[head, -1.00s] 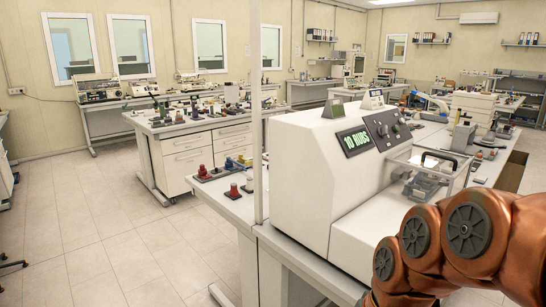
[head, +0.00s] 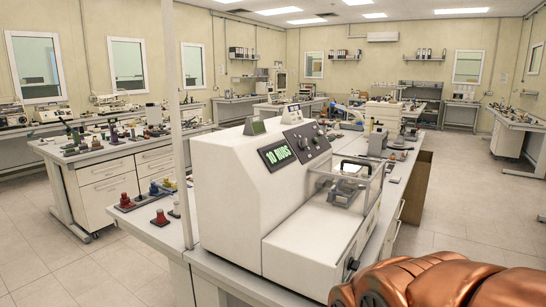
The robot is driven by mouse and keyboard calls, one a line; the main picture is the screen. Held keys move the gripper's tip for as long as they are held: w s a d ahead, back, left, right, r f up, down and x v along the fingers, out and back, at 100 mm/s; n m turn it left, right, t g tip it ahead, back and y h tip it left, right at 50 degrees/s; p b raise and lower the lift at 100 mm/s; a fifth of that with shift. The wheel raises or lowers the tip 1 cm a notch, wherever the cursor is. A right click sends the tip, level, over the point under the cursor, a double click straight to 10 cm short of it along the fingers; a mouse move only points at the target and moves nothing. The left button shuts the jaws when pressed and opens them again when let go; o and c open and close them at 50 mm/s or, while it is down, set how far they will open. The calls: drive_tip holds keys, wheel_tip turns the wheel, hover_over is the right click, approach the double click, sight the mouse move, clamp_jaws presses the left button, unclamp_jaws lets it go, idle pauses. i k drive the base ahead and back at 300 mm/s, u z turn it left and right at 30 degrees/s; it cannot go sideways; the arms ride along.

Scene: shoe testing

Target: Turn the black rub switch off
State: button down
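A white rub-testing machine (head: 240,200) stands on the near bench. Its lit display (head: 277,154) reads "10 RUBS" in green. A dark control panel (head: 308,142) with several small knobs or switches lies to the right of the display. A small black knob or switch (head: 351,265) is low on the machine's near right side. I cannot tell which of these is the black rub switch, or its position. My copper arm shows at the bottom right, in front of the machine. My gripper is out of view.
A clear cover (head: 345,183) sits over the machine's test stage. Red and blue stamp-like pieces (head: 160,217) stand on the bench at left. A thin white post (head: 179,120) rises beside the machine. The floor (head: 470,222) at right is open.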

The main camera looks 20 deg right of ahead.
sight(354, 265)
drive_tip(key=u, duration=0.85)
drive_tip(key=k, duration=0.35)
drive_tip(key=z, duration=0.95)
